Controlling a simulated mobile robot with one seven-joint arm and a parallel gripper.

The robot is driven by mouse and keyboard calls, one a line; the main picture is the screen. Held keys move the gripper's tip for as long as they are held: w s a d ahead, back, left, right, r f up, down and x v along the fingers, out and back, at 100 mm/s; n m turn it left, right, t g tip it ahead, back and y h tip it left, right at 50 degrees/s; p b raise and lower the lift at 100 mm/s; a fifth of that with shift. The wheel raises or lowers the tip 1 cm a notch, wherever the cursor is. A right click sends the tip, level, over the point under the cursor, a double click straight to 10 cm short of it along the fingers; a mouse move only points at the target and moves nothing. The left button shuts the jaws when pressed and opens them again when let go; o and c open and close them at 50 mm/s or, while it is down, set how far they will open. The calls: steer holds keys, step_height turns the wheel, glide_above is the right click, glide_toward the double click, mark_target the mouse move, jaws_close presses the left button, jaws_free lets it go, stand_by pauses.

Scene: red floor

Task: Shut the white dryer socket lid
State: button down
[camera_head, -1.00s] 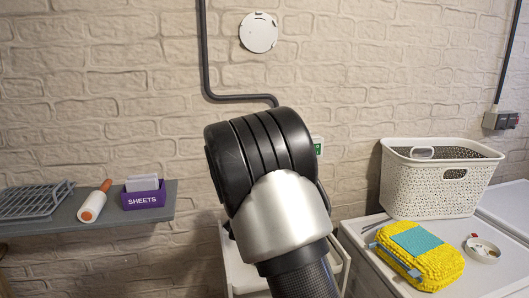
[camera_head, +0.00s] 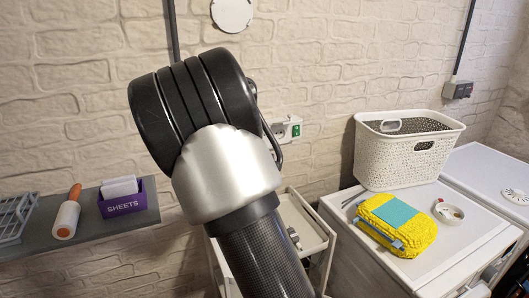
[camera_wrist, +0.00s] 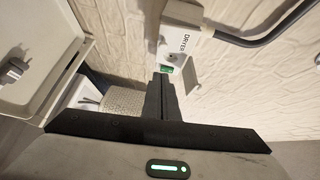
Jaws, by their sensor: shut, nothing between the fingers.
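The white dryer socket (camera_wrist: 181,38), marked DRYER, is on the brick wall at the top of the wrist view, with a green part at its lower end. A pale lid (camera_wrist: 191,75) stands out from its lower right side and looks open. In the head view the socket (camera_head: 286,130) shows just right of my arm, with a green part; its lid is hard to make out there. My gripper (camera_wrist: 163,78) is shut and empty, its dark fingers pointing up the picture, just below the socket and left of the lid. I cannot tell whether they touch. The arm hides the gripper in the head view.
A grey conduit (camera_wrist: 250,41) runs from the socket. A white trolley (camera_head: 300,222) stands below. A shelf (camera_head: 85,226) is at left.

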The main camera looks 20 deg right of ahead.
steer(key=w+d+f+p, duration=0.1)
steer(key=w+d, duration=0.1)
steer(key=w, duration=0.5)
steer(key=shift+f, duration=0.15)
steer(key=w+f+m+t+h+b, duration=0.1)
steer(key=b, duration=1)
steer(key=shift+w+f+m, duration=0.25)
steer(key=shift+m, duration=0.05)
